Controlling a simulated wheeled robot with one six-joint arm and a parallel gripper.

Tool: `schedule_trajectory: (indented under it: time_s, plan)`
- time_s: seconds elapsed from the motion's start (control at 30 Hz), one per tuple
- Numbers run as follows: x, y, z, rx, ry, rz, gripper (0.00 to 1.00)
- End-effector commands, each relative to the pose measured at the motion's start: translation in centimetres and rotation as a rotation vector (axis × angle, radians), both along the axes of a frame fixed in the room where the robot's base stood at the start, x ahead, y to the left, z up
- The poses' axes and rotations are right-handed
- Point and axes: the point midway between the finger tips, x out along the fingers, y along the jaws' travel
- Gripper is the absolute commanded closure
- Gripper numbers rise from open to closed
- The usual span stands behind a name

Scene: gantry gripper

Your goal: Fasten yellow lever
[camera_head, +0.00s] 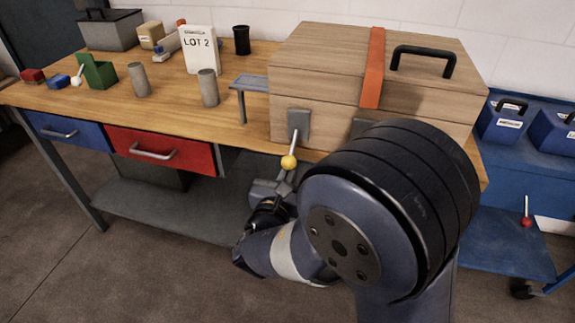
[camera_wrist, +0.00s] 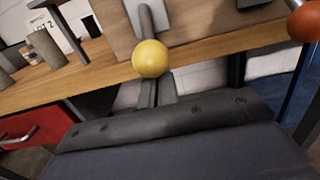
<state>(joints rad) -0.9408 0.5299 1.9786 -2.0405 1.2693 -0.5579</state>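The yellow lever (camera_head: 289,162) is a grey rod with a yellow ball end. It hangs from a grey plate (camera_head: 299,124) on the front of the wooden case (camera_head: 310,83), with its ball low and outward. In the wrist view its yellow ball (camera_wrist: 150,59) is just beyond my gripper. My gripper (camera_head: 284,181) is right below the ball in the head view. In the wrist view my fingers (camera_wrist: 156,92) look close together, and the ball hides their tips. I cannot tell whether they touch or hold the lever.
An orange ball (camera_wrist: 304,22) is at the wrist view's right edge. My arm hides the case's right front in the head view. The workbench (camera_head: 120,107) carries blocks, cylinders and a LOT 2 sign (camera_head: 198,50). A blue trolley (camera_head: 500,240) stands at right.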

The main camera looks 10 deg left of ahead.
Motion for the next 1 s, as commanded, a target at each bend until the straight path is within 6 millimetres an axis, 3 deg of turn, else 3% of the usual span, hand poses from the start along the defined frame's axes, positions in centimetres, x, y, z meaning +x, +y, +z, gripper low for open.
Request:
schedule_trajectory:
  time_s: [0.03,0.7,1.0]
  plan:
    - [0.0,0.0,0.9,0.004,-0.005,0.000,1.00]
    - [-0.1,0.0,5.6,0.004,-0.004,0.000,1.00]
    - [-1.1,0.2,4.3,0.003,-0.004,0.002,1.00]
